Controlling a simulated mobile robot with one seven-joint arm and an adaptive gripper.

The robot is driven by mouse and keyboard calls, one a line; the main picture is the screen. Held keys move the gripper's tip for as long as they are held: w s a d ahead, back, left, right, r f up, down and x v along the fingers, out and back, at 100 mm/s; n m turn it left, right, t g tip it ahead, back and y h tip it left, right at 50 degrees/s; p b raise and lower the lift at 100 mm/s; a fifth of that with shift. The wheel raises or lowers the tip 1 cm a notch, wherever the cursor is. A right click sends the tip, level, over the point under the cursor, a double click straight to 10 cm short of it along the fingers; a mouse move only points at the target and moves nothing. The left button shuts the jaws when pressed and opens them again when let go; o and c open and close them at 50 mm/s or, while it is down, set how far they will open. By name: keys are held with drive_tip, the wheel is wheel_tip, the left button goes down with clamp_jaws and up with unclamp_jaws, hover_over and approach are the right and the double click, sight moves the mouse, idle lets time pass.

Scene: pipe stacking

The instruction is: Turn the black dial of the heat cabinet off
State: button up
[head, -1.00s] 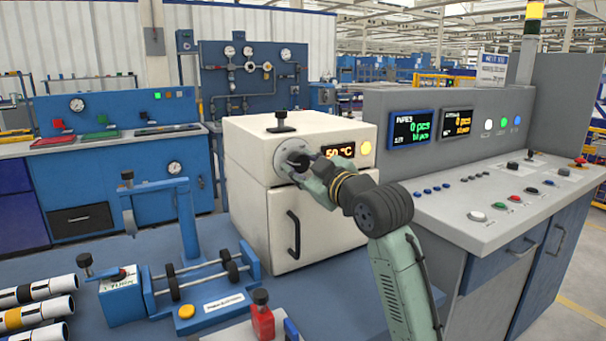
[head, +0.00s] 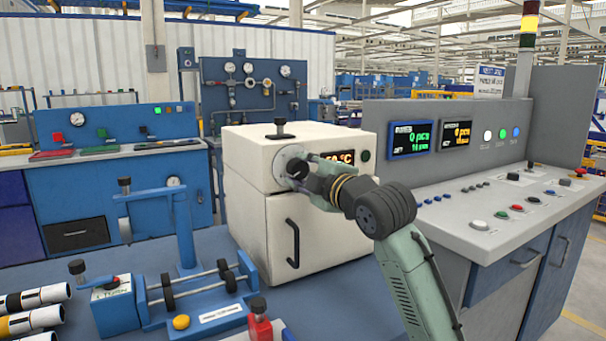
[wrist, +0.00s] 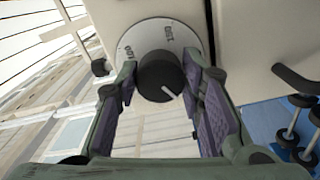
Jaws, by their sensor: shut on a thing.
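The cream heat cabinet (head: 262,208) stands on the blue bench in the head view. Its round white dial plate (head: 283,157) is on the upper front, left of an orange temperature display (head: 338,158) that my arm partly covers. In the wrist view the black dial (wrist: 160,78) sits on the plate, with lettering around it and its white mark toward the lower right. My gripper (wrist: 159,80) is shut on the dial, a purple-padded finger at each side. In the head view my gripper (head: 302,170) hides much of the dial. The cabinet's round lamp (head: 365,155) is dark green.
A black knob (head: 280,131) stands on the cabinet's top, and a black door handle (head: 293,242) is below the dial. A blue fixture with rollers (head: 200,290) and several pipes (head: 35,312) are at the front left. A grey control console (head: 480,200) stands at right.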

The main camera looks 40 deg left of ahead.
idle(0.5)
drive_tip(key=o, duration=1.2)
drive_tip(key=shift+c, duration=0.2)
drive_tip(key=shift+d, duration=0.1)
drive_tip(key=v, duration=1.1)
drive_tip(key=shift+s+d, duration=0.2)
drive_tip(key=shift+d, duration=0.15)
